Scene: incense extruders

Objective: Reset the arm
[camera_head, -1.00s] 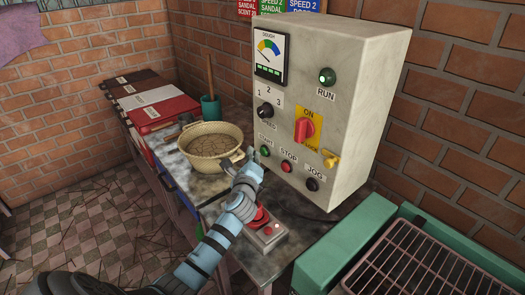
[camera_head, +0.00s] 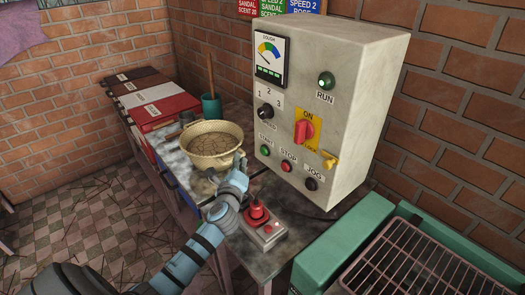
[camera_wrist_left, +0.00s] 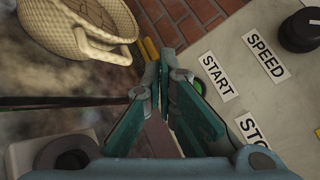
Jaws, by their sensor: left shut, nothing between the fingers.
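My left gripper (camera_head: 238,162) is shut and empty. In the head view it is above the worktable (camera_head: 190,165), between the woven basket (camera_head: 214,158) and the control panel (camera_head: 335,105). Its fingertips (camera_wrist_left: 160,70) meet in the left wrist view, with the green START button (camera_wrist_left: 198,86) partly hidden just behind them. I cannot tell from the picture whether they touch anything. The right gripper is not in view.
A green unit with a metal grille (camera_head: 420,265) is at the lower right.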

